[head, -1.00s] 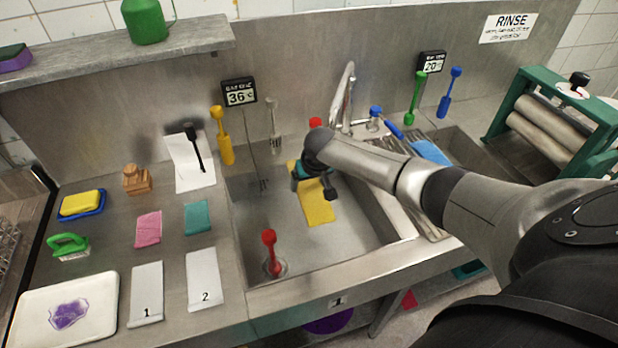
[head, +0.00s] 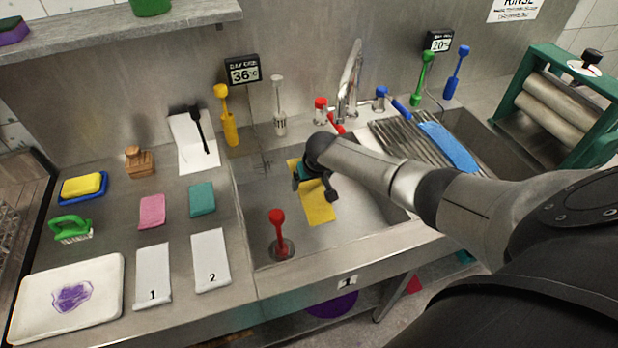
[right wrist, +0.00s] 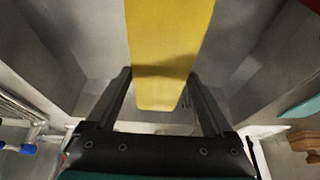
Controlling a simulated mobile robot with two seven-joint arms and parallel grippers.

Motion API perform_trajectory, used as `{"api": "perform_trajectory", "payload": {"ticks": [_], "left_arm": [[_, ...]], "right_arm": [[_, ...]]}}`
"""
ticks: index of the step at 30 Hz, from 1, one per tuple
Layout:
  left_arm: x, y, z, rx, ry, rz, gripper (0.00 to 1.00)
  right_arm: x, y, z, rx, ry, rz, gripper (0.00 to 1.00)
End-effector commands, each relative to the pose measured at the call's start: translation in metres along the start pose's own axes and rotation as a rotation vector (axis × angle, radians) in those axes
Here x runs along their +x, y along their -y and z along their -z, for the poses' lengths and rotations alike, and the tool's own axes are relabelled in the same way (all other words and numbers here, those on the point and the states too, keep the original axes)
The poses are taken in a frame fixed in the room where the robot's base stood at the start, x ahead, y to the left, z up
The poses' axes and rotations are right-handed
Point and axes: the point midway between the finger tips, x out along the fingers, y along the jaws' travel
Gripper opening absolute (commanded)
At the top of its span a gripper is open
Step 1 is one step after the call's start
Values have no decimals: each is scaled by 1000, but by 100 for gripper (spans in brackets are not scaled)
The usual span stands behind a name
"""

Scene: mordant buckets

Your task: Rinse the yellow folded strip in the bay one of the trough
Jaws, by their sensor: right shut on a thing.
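The yellow folded strip (head: 317,206) hangs in bay one of the trough (head: 262,215), the steel basin at the middle in the head view. My right gripper (head: 318,182) is shut on it near its upper end, and the arm partly covers it. In the right wrist view the strip (right wrist: 168,30) runs between the two fingers of the gripper (right wrist: 160,78). I cannot tell whether its lower end touches the basin floor or water. My left gripper is not in view.
A red-handled plug (head: 279,230) stands in the basin's front left corner. The tap (head: 350,80) rises behind the basin. A ridged drainboard with a blue strip (head: 447,146) lies to the right, before a green roller wringer (head: 560,110). Pink (head: 152,211) and teal (head: 202,198) pieces lie left.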

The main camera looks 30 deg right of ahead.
Motion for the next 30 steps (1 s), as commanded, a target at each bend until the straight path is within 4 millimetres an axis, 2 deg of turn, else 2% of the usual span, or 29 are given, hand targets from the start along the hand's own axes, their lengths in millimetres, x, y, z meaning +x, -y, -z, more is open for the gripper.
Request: {"api": "perform_trajectory", "payload": {"ticks": [18, 30], "left_arm": [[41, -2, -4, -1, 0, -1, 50], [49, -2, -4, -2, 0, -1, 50]], "right_arm": [[54, -4, -32, 0, -1, 0, 26], [67, -6, -39, 0, -1, 0, 26]]}}
